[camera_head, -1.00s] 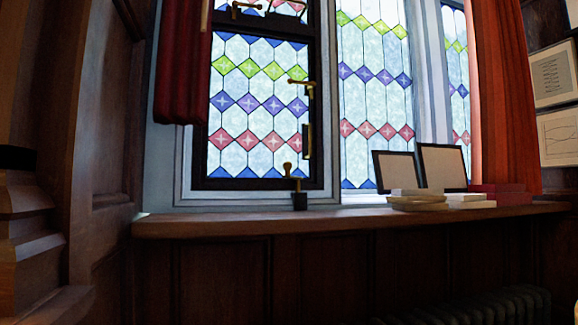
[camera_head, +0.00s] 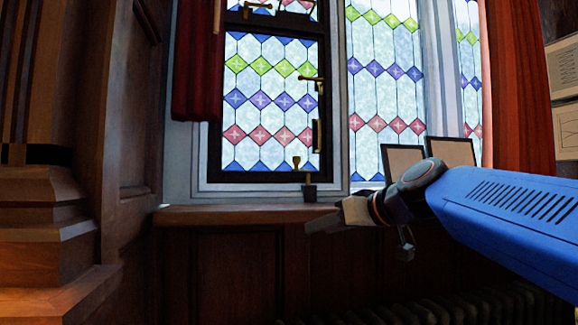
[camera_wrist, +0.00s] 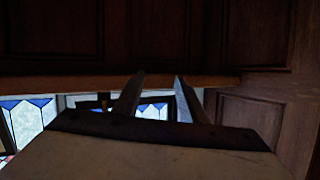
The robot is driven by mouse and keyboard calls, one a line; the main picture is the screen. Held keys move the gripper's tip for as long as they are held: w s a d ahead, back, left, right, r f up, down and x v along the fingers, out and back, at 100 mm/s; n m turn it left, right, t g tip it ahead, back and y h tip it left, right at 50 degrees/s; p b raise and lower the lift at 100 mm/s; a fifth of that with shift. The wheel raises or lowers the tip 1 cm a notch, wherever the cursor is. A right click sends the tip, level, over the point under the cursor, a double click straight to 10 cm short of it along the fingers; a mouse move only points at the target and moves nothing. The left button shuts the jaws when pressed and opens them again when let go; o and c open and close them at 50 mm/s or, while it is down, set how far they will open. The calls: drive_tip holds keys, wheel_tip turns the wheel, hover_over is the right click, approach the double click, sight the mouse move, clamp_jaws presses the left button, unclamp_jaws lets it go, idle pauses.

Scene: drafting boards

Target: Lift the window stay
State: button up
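The window stay (camera_head: 308,177) looks like a small brass piece with a knob at its upper left end. It is at the foot of the dark-framed leaded window (camera_head: 215,100), by a dark block (camera_head: 309,193) on the sill. My gripper (camera_head: 322,223) is in front of the sill's front edge, a little below the stay and apart from it. In the wrist view, which looks upside down, my two fingers (camera_wrist: 155,88) stand apart with nothing between them. The stay cannot be told clearly there.
The wooden sill (camera_head: 230,214) runs below the window. Two dark-framed panels (camera_head: 402,160) stand on it at right, partly behind my arm. A brass handle (camera_head: 312,79) is on the window frame. A red curtain (camera_head: 195,70) hangs at left, above the sill. A radiator (camera_head: 480,305) is below.

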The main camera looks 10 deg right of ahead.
drive_tip(key=w+d+r+n+t+y, duration=0.1)
drive_tip(key=w+d+r+t, duration=0.15)
drive_tip(key=r, duration=0.55)
drive_tip(key=w+d+r+t, duration=0.1)
drive_tip(key=w+r, duration=0.2)
drive_tip(key=r, duration=0.6)
drive_tip(key=x, duration=1.7)
drive_tip(key=shift+a, duration=0.35)
drive_tip(key=shift+w+f, duration=0.1)
drive_tip(key=shift+f, duration=0.05)
clamp_jaws()
